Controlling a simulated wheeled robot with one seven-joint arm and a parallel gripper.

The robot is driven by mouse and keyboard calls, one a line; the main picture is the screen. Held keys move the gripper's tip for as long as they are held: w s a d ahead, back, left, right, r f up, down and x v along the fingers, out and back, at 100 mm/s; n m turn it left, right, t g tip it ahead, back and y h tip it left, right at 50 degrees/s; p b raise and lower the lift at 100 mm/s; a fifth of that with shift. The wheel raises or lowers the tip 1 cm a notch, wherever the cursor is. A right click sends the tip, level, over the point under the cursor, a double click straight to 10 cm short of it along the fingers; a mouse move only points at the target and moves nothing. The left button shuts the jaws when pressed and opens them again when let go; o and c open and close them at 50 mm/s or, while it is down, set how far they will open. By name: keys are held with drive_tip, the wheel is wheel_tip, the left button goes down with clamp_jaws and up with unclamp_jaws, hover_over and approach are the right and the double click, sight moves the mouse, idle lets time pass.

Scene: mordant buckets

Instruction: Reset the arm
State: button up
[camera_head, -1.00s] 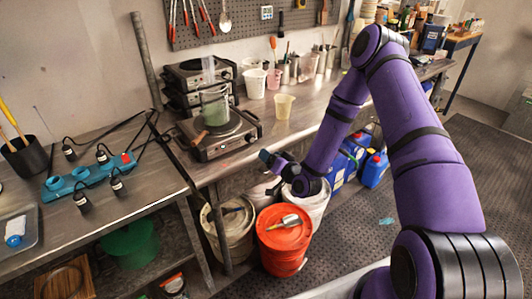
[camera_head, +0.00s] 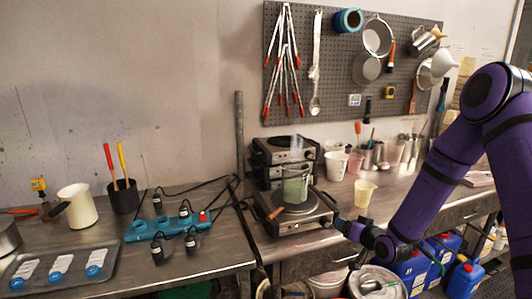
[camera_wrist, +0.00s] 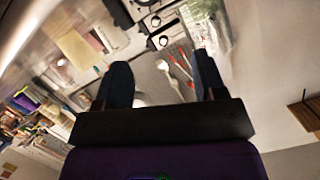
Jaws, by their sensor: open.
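My purple arm reaches in from the right in the head view. My gripper (camera_head: 346,229) is at its lower left end, in front of the steel bench's front edge and just right of the hot plate (camera_head: 300,216). In the wrist view my gripper (camera_wrist: 164,85) shows two dark fingers spread apart with nothing between them. A glass beaker with green liquid (camera_head: 294,187) stands on the hot plate.
A blue power strip (camera_head: 168,226) with plugs and cables lies on the left table. A yellowish cup (camera_head: 364,194) stands on the bench behind my gripper. Blue jugs (camera_head: 465,279) and a bucket (camera_head: 378,284) stand below. A pegboard (camera_head: 340,60) with tools hangs behind.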

drive_tip(key=s+d+r+g+h, duration=0.15)
drive_tip(key=s+r, duration=0.25)
drive_tip(key=r, duration=0.4)
drive_tip(key=s+d+r+n+g+h, duration=0.1)
drive_tip(key=s+r+g+h, duration=0.1)
drive_tip(key=s+r, duration=0.45)
drive_tip(key=s+d+r+g+h, duration=0.1)
drive_tip(key=s+r+h, duration=0.15)
drive_tip(key=r, duration=0.65)
drive_tip(key=s+r+g, duration=0.2)
drive_tip(key=s+r, duration=0.2)
drive_tip(key=s, duration=0.9)
drive_tip(key=s+r+m+g, duration=0.1)
drive_tip(key=s+r, duration=0.3)
drive_tip(key=s, duration=0.9)
drive_tip(key=shift+s+r+g+y, duration=0.25)
drive_tip(key=shift+g+y, duration=0.05)
drive_tip(key=shift+g, duration=0.35)
